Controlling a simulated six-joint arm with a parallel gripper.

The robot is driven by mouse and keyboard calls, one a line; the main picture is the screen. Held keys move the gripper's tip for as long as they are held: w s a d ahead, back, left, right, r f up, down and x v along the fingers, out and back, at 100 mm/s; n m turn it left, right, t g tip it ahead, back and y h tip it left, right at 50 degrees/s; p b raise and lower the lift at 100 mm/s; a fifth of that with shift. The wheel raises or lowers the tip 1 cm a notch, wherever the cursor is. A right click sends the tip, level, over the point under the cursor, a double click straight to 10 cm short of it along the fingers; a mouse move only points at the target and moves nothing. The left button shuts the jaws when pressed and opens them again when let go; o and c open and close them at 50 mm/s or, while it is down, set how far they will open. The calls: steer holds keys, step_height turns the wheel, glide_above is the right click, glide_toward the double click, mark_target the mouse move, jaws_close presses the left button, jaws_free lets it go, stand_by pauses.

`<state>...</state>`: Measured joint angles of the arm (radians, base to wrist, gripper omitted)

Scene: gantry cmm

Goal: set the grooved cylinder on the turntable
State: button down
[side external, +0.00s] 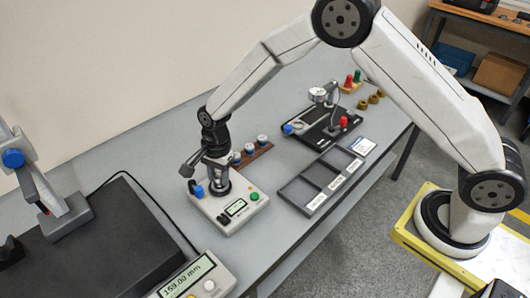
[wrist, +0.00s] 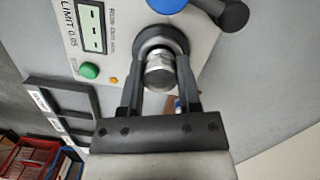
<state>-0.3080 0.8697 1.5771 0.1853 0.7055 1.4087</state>
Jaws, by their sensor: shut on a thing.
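My gripper (side external: 214,163) points down over the turntable of the light grey gauge box (side external: 226,221). In the wrist view its fingers (wrist: 160,82) are shut on the grooved cylinder (wrist: 160,74), a short metallic piece. The dark round turntable (wrist: 158,38) lies directly beyond the cylinder in that view, with its rim showing around the cylinder's far end. I cannot tell whether the cylinder touches the turntable. In the side external view the gripper mostly hides the cylinder.
A blue knob (side external: 198,191) and a dark arm stand close beside the turntable. A rack with white-topped pieces (side external: 250,148) is behind. An empty compartment tray (side external: 318,181) lies right. A dark slab (side external: 105,245) is at left. Bare bench shows between the gauge box and tray.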

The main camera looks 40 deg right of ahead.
mark_target(219, 175)
steer(key=shift+f, duration=0.35)
stand_by(0.6)
jaws_free()
steer(key=shift+r, duration=0.1)
steer(key=shift+r, duration=3.4)
steer(key=s+d+r+n+t, duration=0.1)
steer(key=s+d+r+n, duration=0.1)
steer(key=s+d+n, duration=0.5)
steer(key=s+d+r+n+t+h, duration=0.1)
steer(key=s+d+r+n+t, duration=0.1)
steer(key=s+d+n, duration=0.5)
steer(key=s+d+r, duration=0.1)
steer(key=s+d, duration=0.2)
steer(key=s, duration=0.2)
